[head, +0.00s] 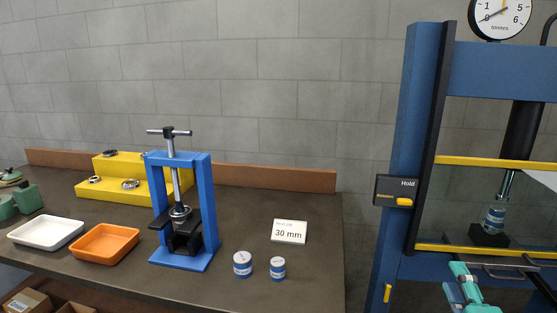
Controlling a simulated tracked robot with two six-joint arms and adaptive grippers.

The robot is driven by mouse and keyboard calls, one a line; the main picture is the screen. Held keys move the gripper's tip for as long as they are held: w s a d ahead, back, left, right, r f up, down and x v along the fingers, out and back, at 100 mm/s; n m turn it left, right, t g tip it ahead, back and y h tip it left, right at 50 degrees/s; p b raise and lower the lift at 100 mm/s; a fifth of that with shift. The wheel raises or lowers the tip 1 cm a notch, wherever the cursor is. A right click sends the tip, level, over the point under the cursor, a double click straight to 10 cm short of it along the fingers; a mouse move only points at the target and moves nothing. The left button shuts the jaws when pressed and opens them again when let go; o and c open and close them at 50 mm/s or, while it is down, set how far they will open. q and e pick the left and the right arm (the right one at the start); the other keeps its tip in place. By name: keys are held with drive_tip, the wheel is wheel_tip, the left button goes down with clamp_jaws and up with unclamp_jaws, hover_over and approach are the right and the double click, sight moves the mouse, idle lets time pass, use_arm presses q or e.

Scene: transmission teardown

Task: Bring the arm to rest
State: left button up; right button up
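My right gripper (464,284) is at the lower right edge of the view, teal and small, in front of the big blue press (425,130). I cannot tell whether its fingers are open or shut, and I see nothing clearly held in it. Part of it is cut off by the bottom of the picture. My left gripper is not in view.
On the dark bench stand a blue hand press (213,205), a white tray (45,232), an orange tray (105,243), a yellow stepped stand (105,190), two small jars (242,265) and a "30 mm" card (289,231). Another jar (495,217) stands inside the big press.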

drive_tip(key=w+a+f+g+y+p, duration=0.15)
drive_tip(key=a+f+g, duration=0.25)
drive_tip(key=f, duration=0.7)
drive_tip(key=w+a+f+g+y+p, duration=0.1)
drive_tip(key=a+f+g+y+p, duration=0.3)
drive_tip(key=f, duration=0.7)
drive_tip(key=s+a+f+m+g+y, duration=0.1)
drive_tip(key=s+a+f+m+g, duration=0.3)
drive_tip(key=s+a+f+m, duration=0.2)
drive_tip(key=s+a+f+m+g+y, duration=0.1)
drive_tip(key=s+a+f+m+g, duration=0.4)
drive_tip(key=s+f+m, duration=0.6)
wheel_tip(320, 180, down, 2)
drive_tip(key=shift+s+a+f+m+p, duration=0.1)
drive_tip(key=shift+s+a+m+p, duration=0.2)
drive_tip(key=shift+s+a, duration=0.45)
drive_tip(key=shift+s+d+y, duration=0.1)
drive_tip(key=shift+d+y, duration=0.1)
drive_tip(key=shift+y, duration=0.05)
